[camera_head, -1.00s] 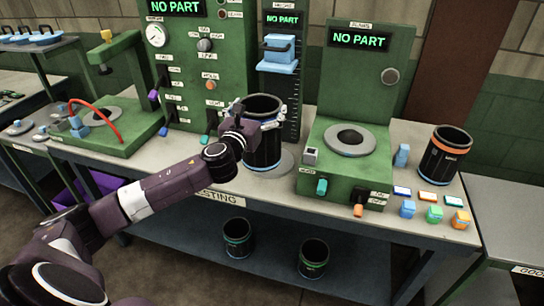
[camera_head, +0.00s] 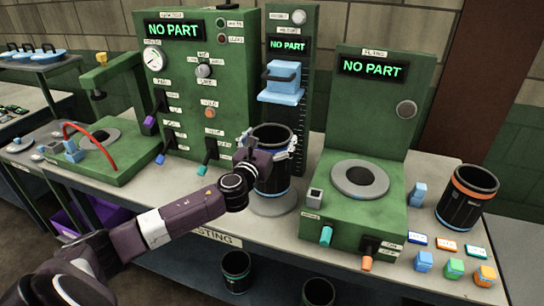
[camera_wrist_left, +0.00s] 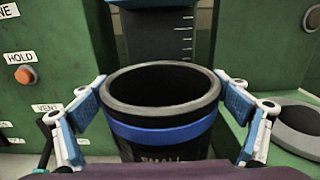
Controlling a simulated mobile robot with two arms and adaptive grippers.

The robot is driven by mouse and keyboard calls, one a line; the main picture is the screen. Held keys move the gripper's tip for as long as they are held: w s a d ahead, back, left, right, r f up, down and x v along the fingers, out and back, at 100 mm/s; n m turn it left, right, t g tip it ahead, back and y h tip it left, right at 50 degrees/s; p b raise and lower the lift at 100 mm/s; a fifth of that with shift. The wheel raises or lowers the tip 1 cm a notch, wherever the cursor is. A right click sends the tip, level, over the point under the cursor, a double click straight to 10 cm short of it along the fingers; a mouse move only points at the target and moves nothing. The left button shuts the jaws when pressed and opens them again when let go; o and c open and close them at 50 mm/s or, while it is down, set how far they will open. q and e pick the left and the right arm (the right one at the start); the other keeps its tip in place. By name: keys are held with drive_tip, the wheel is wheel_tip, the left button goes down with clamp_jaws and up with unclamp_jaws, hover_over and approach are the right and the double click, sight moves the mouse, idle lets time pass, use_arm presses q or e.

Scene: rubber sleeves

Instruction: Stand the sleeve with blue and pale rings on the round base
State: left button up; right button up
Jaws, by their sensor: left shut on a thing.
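The dark sleeve (camera_head: 272,178) is upright in my left gripper (camera_head: 268,150), with a blue band and pale edging visible. In the left wrist view the sleeve (camera_wrist_left: 160,146) shows its open top, a blue ring below the rim and part of the word "SMALL". The left gripper's pads (camera_wrist_left: 162,92) are shut on opposite sides of it near the rim. The round grey base (camera_head: 275,208) lies under the sleeve, its front edge showing. I cannot tell whether the sleeve's bottom touches it. My right gripper is not in view.
A graduated column with a blue slider (camera_head: 282,82) stands just behind the sleeve. A green gauge station (camera_head: 358,205) is to the right, a green panel with levers (camera_head: 200,90) to the left. An orange-ringed sleeve (camera_head: 468,198) stands far right. More sleeves are on the shelf below.

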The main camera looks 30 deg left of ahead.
use_arm(q)
drive_tip(key=shift+w+f, duration=0.15)
drive_tip(key=shift+f, duration=2.1)
drive_tip(key=o, duration=1.8)
drive_tip(key=shift+f, duration=0.2)
drive_tip(key=shift+c, duration=0.2)
drive_tip(key=shift+o, duration=0.3)
drive_tip(key=shift+r, duration=0.1)
drive_tip(key=b, duration=0.2)
approach(278, 140)
drive_tip(key=v, duration=0.6)
drive_tip(key=shift+b+v, duration=0.3)
drive_tip(key=shift+v, duration=0.6)
